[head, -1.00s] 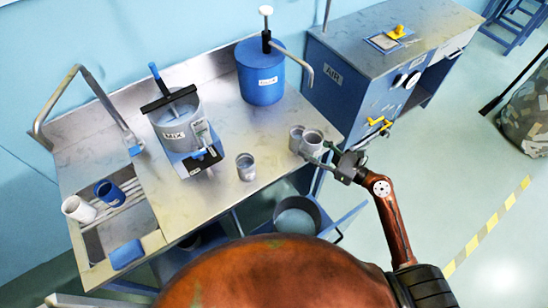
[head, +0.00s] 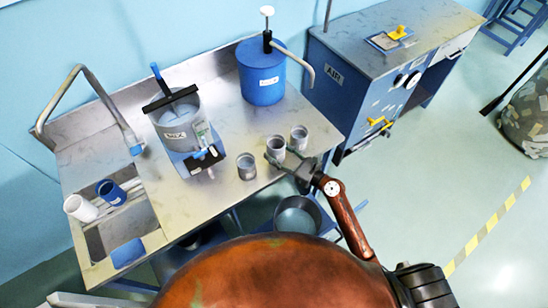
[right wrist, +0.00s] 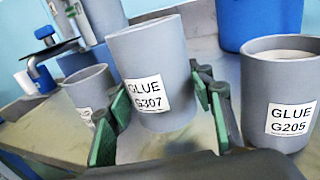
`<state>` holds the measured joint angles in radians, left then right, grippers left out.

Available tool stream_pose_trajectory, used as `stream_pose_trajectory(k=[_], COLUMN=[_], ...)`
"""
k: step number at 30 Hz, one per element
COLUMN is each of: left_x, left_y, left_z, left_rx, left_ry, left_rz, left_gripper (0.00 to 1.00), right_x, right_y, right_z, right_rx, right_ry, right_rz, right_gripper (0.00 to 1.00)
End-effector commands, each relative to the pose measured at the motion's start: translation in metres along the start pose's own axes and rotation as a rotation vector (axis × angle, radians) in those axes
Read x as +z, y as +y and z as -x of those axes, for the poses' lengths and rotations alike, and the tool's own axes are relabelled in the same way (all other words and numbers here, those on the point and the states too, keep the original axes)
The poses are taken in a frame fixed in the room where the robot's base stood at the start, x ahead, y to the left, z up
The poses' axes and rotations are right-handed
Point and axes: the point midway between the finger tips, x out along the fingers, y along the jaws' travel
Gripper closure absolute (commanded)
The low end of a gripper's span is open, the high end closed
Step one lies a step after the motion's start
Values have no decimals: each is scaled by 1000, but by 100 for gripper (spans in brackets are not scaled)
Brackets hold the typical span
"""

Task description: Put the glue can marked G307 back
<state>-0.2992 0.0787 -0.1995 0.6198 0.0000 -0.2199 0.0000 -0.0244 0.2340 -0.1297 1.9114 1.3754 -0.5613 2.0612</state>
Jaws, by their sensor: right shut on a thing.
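The grey glue can marked G307 (right wrist: 148,75) is between the green-padded fingers of my right gripper (right wrist: 160,98), which is shut on it. Its label faces the wrist camera and it looks a little tilted there. In the head view the can (head: 276,147) is over the front right of the steel bench (head: 228,128). I cannot tell for sure whether its base is clear of the bench. A similar can marked G205 (right wrist: 283,95) stands to its right, apart from it, also in the head view (head: 299,137). My left gripper is not seen.
Another grey can (head: 246,166) stands to the left, its label unreadable. The MIX pot (head: 178,125) on its stand and a blue pump drum (head: 262,80) are behind. A sink with white and blue cups (head: 110,191) is at left. A bucket (head: 298,218) is below the front edge.

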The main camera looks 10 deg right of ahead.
Motion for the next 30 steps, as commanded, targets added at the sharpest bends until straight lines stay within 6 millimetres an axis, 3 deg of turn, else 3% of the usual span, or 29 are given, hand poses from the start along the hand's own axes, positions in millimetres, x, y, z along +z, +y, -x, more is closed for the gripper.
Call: stream_pose_trajectory(k=[9,23,24,30], left_x=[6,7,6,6], left_y=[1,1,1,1], left_z=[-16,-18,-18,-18], left_rx=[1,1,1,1], left_ry=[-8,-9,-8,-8], left_rz=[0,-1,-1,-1], left_gripper=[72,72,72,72], right_x=[-39,-44,-44,-43], right_y=[4,4,5,4], right_z=[-8,-8,-8,-8], right_rx=[0,1,1,1], right_ry=[2,0,0,0], right_rz=[-3,-1,-1,-1], right_gripper=[82,82,49,35])
